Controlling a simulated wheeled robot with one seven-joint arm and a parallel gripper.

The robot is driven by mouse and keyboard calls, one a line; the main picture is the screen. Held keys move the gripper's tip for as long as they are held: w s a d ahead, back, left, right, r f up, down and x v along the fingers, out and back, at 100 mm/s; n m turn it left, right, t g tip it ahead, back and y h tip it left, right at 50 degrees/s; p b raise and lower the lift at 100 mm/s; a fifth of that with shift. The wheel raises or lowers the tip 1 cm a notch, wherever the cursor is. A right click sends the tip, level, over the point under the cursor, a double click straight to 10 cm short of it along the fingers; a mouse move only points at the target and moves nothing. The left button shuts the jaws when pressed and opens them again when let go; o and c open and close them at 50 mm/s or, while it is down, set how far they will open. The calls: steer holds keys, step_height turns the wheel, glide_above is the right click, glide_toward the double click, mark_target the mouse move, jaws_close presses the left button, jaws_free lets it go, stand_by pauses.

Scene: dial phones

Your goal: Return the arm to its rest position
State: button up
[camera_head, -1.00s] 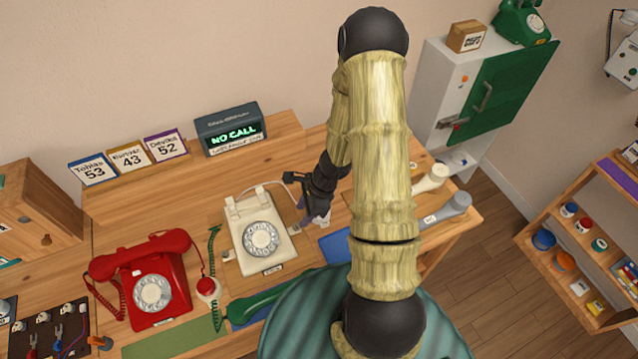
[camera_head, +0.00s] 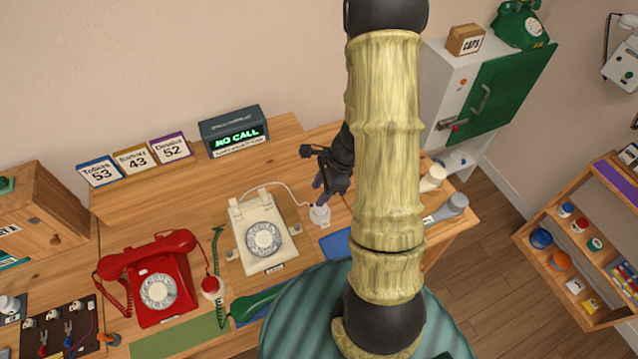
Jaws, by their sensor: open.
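My gripper (camera_head: 317,170) is open and empty above the desk, to the upper right of the white dial phone (camera_head: 263,238). My bamboo-like arm rises through the middle of the view and hides part of the desk's right side. The white phone has no handset on its cradle. A small white jack piece (camera_head: 320,214) with a cord stands just below my gripper, apart from the white phone. A red dial phone (camera_head: 157,286) stands at the left with its handset on top.
A display box (camera_head: 235,131) reads "NO CALL". Number cards (camera_head: 136,159) stand to its left. A green handset (camera_head: 257,302) lies at the desk's front. A white cabinet with a green door (camera_head: 492,88) and a wooden shelf (camera_head: 580,262) stand at the right.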

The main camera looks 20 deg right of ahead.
steer(key=s+a+r+n+h, duration=0.2)
steer(key=s+a+r+n, duration=0.1)
steer(key=r+n, duration=0.5)
steer(key=s+a+r+n+t+h, duration=0.1)
steer(key=s+a+r+n+h, duration=0.1)
steer(key=r+n, duration=0.6)
steer(key=s+a+n, duration=0.1)
steer(key=n, duration=0.3)
steer(key=shift+n+t, duration=0.3)
steer(key=shift+s+a, duration=0.1)
steer(key=shift+s, duration=0.05)
steer(key=shift+c, duration=0.5)
